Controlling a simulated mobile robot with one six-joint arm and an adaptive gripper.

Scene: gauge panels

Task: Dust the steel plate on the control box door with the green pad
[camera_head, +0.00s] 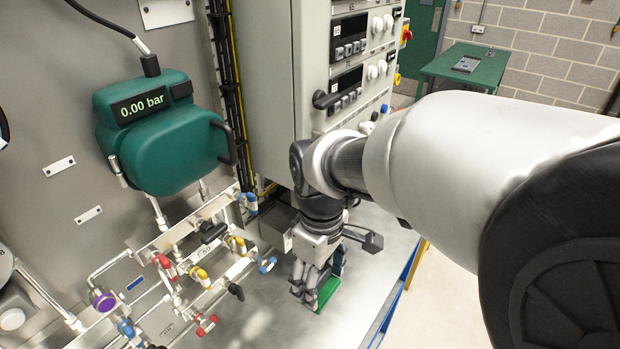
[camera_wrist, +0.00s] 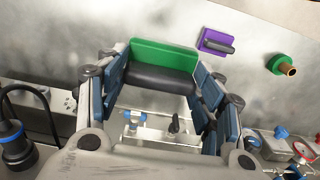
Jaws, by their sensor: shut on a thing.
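My gripper (camera_head: 308,282) points down over the grey metal bench top, in front of the control box (camera_head: 262,75). It is shut on the green pad (camera_head: 328,292). In the wrist view, the pad's green slab (camera_wrist: 163,54) and dark grip (camera_wrist: 160,78) sit between my gripper's fingers (camera_wrist: 161,85). The pad is at or just above the bench; I cannot tell whether it touches. The control box's front, with displays and knobs, faces right and shows at a steep angle. I cannot make out the steel plate on its door, and my arm hides part of that side.
Pipes with coloured valve handles (camera_head: 202,278) stand left of my gripper. A teal pressure gauge (camera_head: 165,140) hangs above them. A purple block with a dark handle (camera_wrist: 215,42) and a green cylinder (camera_wrist: 279,64) lie near the pad. A green table (camera_head: 490,68) stands far back.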

